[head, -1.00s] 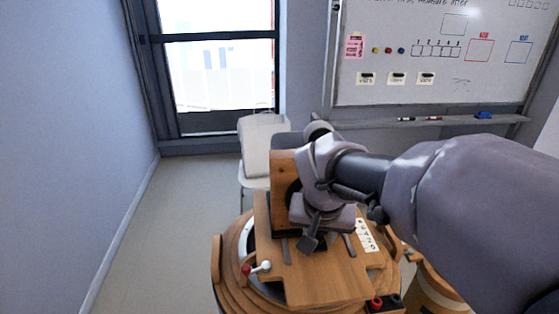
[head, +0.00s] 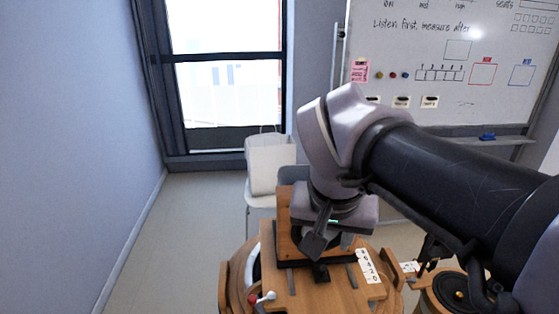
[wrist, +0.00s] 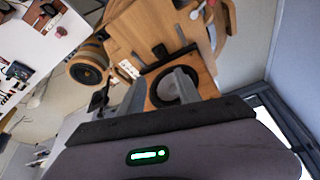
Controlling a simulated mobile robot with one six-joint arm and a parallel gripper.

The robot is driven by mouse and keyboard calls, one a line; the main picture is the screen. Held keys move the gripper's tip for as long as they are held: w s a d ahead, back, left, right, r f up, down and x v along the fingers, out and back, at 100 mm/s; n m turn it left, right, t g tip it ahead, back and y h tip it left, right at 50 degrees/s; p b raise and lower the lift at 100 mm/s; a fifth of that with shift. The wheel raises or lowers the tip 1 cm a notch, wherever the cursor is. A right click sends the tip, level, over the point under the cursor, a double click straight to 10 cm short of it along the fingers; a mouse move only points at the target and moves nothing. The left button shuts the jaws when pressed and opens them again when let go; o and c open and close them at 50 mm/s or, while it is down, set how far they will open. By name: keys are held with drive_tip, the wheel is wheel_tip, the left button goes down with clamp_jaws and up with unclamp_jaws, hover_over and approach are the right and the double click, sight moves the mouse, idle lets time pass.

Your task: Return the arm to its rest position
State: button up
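My arm reaches in from the right in the head view, its wrist bent so that my gripper (head: 318,244) points down over the wooden turntable stand. A small wooden speaker box (head: 284,208) stands on the stand's board, just behind and left of the gripper; the wrist hides part of it. In the wrist view my gripper (wrist: 160,76) has two grey fingers spread apart, with nothing seen held between them. The speaker box (wrist: 207,82) and its dark round cone lie beyond the fingers; I cannot tell how far.
The round wooden stand (head: 236,290) has a lever with a red and a white knob (head: 266,297). A chair with a pale bag (head: 271,165) stands behind. A whiteboard (head: 430,50) is at the back right. Clear floor (head: 190,230) lies on the left.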

drive_tip(key=shift+s+a+r, duration=0.1)
drive_tip(key=shift+s+r, duration=0.15)
drive_tip(key=shift+r, duration=0.4)
drive_tip(key=shift+f, duration=0.1)
drive_tip(key=s+f+y+b, duration=0.1)
drive_tip(key=s+f+b, duration=0.3)
drive_tip(key=f, duration=0.3)
drive_tip(key=s+a+f+t+y+b, duration=0.1)
drive_tip(key=s+f+b, duration=0.2)
drive_tip(key=f, duration=0.4)
drive_tip(key=s+f+y+b, duration=0.1)
drive_tip(key=s+f+b, duration=0.3)
drive_tip(key=f+b, duration=0.2)
drive_tip(key=shift+s+a+f+m, duration=0.3)
drive_tip(key=shift+s+f+m, duration=0.1)
drive_tip(key=shift+f, duration=0.4)
